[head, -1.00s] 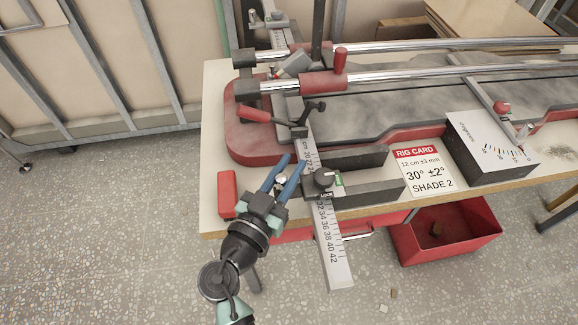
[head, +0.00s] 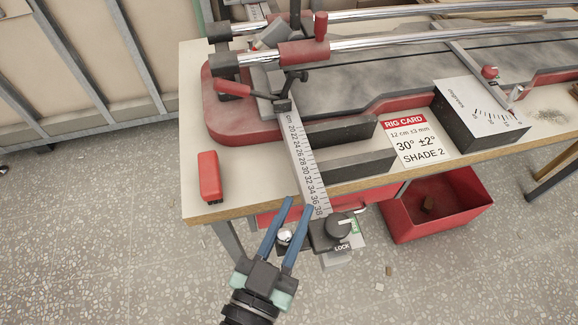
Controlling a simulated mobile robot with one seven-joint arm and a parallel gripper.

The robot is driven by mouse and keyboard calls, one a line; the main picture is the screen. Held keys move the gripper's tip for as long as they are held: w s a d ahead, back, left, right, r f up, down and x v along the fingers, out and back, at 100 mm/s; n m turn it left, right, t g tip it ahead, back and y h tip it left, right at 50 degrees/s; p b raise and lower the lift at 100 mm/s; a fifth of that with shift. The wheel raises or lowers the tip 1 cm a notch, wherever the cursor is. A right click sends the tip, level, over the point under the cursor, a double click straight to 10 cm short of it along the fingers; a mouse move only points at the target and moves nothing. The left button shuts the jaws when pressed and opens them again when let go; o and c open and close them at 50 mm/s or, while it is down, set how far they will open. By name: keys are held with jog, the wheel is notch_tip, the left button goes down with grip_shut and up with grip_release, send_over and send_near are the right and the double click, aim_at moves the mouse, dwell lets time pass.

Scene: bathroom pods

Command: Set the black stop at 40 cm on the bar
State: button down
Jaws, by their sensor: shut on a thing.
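The black stop (head: 325,238) sits on the white scale bar (head: 305,172), out past the bench's front edge. The last number showing above the stop is 38; marks under it are hidden. On top is a round dark knob (head: 338,226) with a pale pointer, beside the word LOCK and a green patch. A small silver knob (head: 285,237) sticks out at the stop's left. My gripper (head: 299,206) reaches in from below, its two blue fingers either side of that silver knob and shut on it.
A red block (head: 208,177) stands at the bench's left corner. A rig card (head: 417,140) reads 12 cm, 30°, shade 2. A dial box (head: 482,118) stands to the right. A red bin (head: 437,218) is below. Floor at left is clear.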

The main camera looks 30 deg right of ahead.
jog(key=c, duration=0.7)
grip_release()
jog(key=b+v, duration=0.1)
jog(key=v, duration=1.2)
jog(key=shift+b, duration=0.3)
jog(key=shift+w, duration=0.15)
